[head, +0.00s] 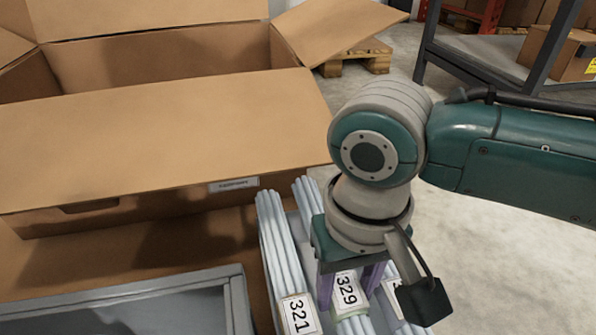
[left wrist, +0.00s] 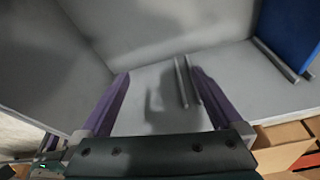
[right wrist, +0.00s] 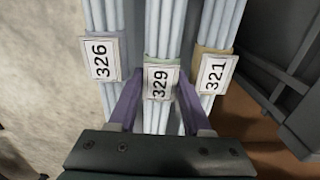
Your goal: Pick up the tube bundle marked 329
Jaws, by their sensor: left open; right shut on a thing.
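The tube bundle marked 329 (head: 346,292) lies between two like bundles of pale tubes; its white label also shows in the right wrist view (right wrist: 159,80). My right gripper (head: 350,285) is over it from above, with purple fingers on both sides, shut on the bundle (right wrist: 163,35). The bundle still lies in line with its neighbours; I cannot tell whether it is lifted. My left gripper (left wrist: 160,95) is open, above a grey surface with two thin grey rods (left wrist: 182,82) between its fingers. It is not in the head view.
The bundle marked 321 (head: 298,315) lies close to the left, the bundle marked 326 (right wrist: 101,62) on the other side. A large open cardboard box (head: 160,140) stands behind. A grey tray (head: 130,290) is at front left. A dark rack (head: 480,70) stands at back right.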

